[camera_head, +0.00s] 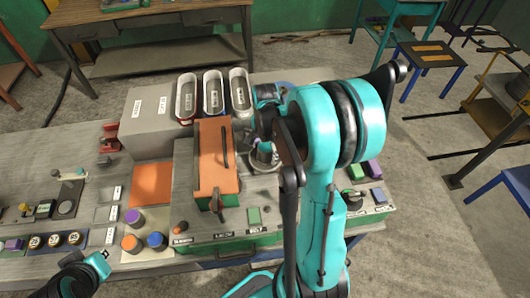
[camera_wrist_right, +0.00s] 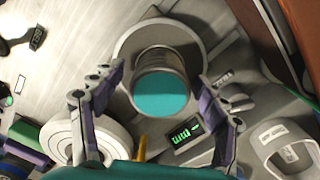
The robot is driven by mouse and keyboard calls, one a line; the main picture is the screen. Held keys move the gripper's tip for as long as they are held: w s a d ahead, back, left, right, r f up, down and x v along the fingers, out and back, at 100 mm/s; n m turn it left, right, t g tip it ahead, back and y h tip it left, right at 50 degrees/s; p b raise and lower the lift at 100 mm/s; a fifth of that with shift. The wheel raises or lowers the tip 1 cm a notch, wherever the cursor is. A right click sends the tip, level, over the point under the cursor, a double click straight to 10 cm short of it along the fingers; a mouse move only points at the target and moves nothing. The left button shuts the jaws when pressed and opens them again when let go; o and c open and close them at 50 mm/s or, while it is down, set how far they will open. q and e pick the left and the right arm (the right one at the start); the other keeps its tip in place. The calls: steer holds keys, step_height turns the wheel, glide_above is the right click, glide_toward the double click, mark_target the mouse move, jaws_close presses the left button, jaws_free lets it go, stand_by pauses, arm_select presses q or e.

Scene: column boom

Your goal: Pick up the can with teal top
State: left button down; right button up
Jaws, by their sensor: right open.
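The can with teal top (camera_wrist_right: 161,92) stands in the middle of the right wrist view, its teal face toward the camera and its grey side behind. It sits within a round grey base. My right gripper (camera_wrist_right: 160,93) is open, with one finger to each side of the can and visible gaps between. In the head view my right arm largely covers this spot. My left gripper (camera_head: 85,275) is at the lower left of the head view, away from the can; its finger opening is unclear.
An orange-topped box (camera_head: 216,160) stands left of my right arm on the console, with several oblong containers (camera_head: 213,95) behind it. In the right wrist view a white roll (camera_wrist_right: 88,140) and a green-lit display (camera_wrist_right: 187,134) lie near the fingers.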

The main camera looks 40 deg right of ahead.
steer(key=shift+f, duration=0.15)
steer(key=shift+c, duration=0.3)
steer(key=c, duration=1.3)
steer(key=shift+c, duration=0.2)
